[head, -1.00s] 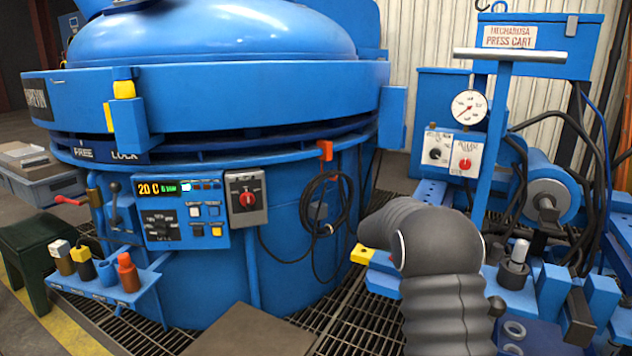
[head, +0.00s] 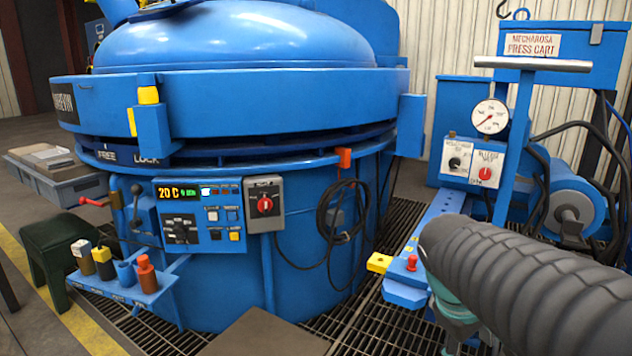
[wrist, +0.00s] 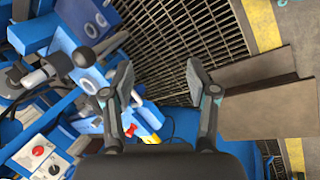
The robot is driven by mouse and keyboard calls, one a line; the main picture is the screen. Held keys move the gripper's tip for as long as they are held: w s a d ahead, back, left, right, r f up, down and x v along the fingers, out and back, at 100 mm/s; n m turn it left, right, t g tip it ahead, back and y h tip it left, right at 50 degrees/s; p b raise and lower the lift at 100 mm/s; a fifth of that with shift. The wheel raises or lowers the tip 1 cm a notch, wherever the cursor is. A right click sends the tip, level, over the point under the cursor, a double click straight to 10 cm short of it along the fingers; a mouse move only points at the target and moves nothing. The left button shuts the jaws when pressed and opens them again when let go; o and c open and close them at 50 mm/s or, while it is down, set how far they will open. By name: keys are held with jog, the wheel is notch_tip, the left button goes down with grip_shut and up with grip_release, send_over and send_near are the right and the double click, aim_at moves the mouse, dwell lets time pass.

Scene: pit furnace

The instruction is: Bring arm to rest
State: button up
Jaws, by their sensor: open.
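My arm, in a grey ribbed sleeve, reaches in from the lower right of the head view, in front of the blue press cart (head: 520,140). In the head view the jaws of my gripper cannot be made out. In the wrist view my gripper (wrist: 162,80) shows two fingers spread wide apart, with nothing between them. Behind the fingers are the floor grating (wrist: 165,35) and blue parts of the cart. The fingers appear clear of these things.
The blue pit furnace (head: 240,110) stands at left and centre with its control panel (head: 200,215). A holder shelf (head: 130,290) juts from its front left. A green stool (head: 65,245) stands at the left. A brown plate (head: 265,335) lies on the floor in front.

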jog(key=s+a+f+m+t+y, duration=0.1)
jog(key=s+a+m+t+y, duration=0.3)
jog(key=s+a, duration=0.3)
jog(key=shift+s+a+f+m, duration=0.3)
jog(key=shift+a+f, duration=0.05)
jog(key=shift+a, duration=0.35)
dwell(0.4)
